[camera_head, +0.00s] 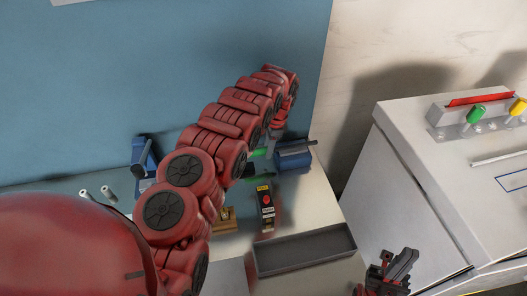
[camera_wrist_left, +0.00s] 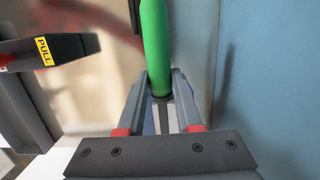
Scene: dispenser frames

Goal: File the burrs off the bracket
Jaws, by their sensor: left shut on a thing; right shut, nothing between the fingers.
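My left gripper (camera_wrist_left: 162,82) is shut on a green-handled tool (camera_wrist_left: 155,40), probably the file, in the left wrist view. A thin grey strip runs from the handle's lower end between the fingers. In the head view, a bit of green (camera_head: 258,152) shows beside the end of my left arm, which hides most of that gripper. A blue vise-like block (camera_head: 293,156) with a dark bar stands just right of it. I cannot make out the bracket in either view. My right gripper (camera_head: 392,270) is shut and empty at the lower right, apart from the bench.
A black device with a red button (camera_head: 265,203) stands on the bench; its PULL label (camera_wrist_left: 43,51) shows in the left wrist view. A grey tray (camera_head: 300,248) lies in front. A blue tool (camera_head: 143,157) stands left. A white cabinet (camera_head: 455,170) with coloured levers is right.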

